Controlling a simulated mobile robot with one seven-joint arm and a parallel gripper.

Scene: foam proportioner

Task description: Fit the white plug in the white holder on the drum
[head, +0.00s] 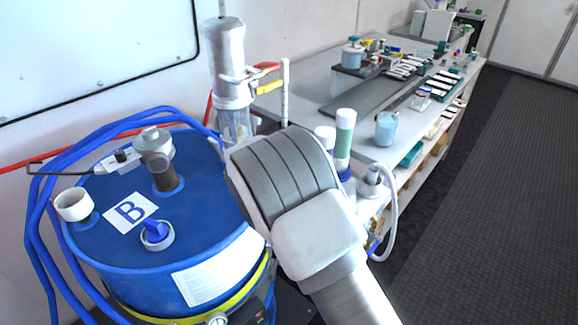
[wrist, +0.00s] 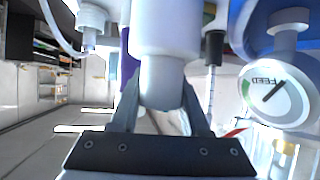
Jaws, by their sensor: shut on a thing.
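My gripper (wrist: 161,88) is shut on a white, stepped cylindrical piece, which looks like the white plug (wrist: 162,82), in the wrist view. Its upper part is wide and runs out of the top of the frame; its narrower lower end sits between the fingers. In the head view my own wrist hides the gripper and the piece. The blue drum (head: 205,205) stands at left in the head view. A white cup-like ring, which looks like the holder (head: 73,204), stands on the left of its lid and appears empty.
On the lid are a blue plug (head: 156,232), a grey pump fitting (head: 158,158) and a "B" label (head: 130,212). Blue hoses loop around the drum. A FEED gauge (wrist: 278,96) is close at right in the wrist view. A cluttered bench (head: 350,95) stands behind; open floor lies right.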

